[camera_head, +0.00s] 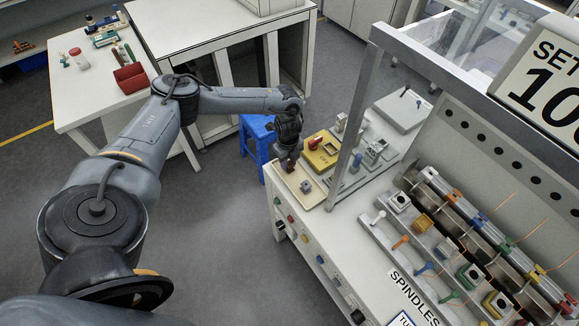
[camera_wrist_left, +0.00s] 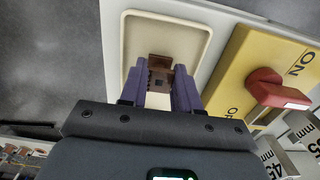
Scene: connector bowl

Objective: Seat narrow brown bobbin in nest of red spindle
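My left gripper (camera_head: 288,164) is over the far end of a cream tray (camera_head: 311,198) on the bench's left edge. In the left wrist view, its two purple fingers (camera_wrist_left: 160,88) stand on either side of the narrow brown bobbin (camera_wrist_left: 159,64), apparently closed on it. The bobbin has a square dark hole and lies over the cream tray (camera_wrist_left: 135,35); I cannot tell whether it touches the tray. I cannot make out a red spindle among the spindles in view. My right gripper is not in view.
A yellow ON/OFF plate with a red knob (camera_wrist_left: 270,88) is just right of the tray. A grey frame post (camera_head: 352,120) stands between the tray and the rack of coloured spindles (camera_head: 424,267). A small grey block (camera_head: 306,186) sits in the tray. A blue stool (camera_head: 256,135) stands behind.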

